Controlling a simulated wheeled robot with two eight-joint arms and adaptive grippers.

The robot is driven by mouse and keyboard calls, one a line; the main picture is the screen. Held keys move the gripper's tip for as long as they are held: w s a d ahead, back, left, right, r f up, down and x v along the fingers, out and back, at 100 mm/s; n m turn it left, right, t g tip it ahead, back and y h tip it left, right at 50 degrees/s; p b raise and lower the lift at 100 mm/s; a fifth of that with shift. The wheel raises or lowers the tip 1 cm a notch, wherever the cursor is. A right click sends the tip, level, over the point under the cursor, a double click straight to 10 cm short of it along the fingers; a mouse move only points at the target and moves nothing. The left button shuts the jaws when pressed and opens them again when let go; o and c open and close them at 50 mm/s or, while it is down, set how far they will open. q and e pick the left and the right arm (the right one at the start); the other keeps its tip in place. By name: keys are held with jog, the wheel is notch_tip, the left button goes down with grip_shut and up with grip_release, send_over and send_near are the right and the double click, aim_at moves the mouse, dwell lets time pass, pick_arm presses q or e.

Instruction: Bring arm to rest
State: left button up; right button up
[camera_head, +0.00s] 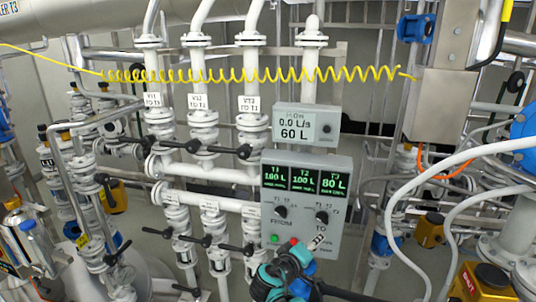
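My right gripper (314,243) is at the bottom centre, in front of the lower right of a grey control box (341,232). Its teal and black body (280,280) comes up from the bottom edge. The fingertips are close to the box's lower right corner, by the "TO" label. They are too small to tell whether they are open or shut, or whether they touch the box. My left gripper is not in view.
White pipes with black-handled valves (205,147) stand left of the box. A display (307,123) reads 0.0 L/s and 60 L. The box's screens (304,178) read 180, 100 and 80 L. A coiled yellow cable (240,74) crosses above. White hoses (440,165) hang at right.

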jog(key=s+d+f+m+g+y, duration=0.25)
jog(key=s+d, duration=0.35)
jog(key=s, duration=0.5)
jog(key=s+a+f+m+g+y, duration=0.1)
jog(key=s+a+f+y, duration=0.1)
jog(key=s, duration=0.5)
jog(key=s+a+f+m+g+y, duration=0.1)
jog(key=s+f+y, duration=0.2)
jog(key=s, duration=0.4)
jog(key=shift+s+a+f+y, duration=0.25)
jog(key=shift+s+a+y, duration=0.15)
jog(key=shift+y, duration=0.15)
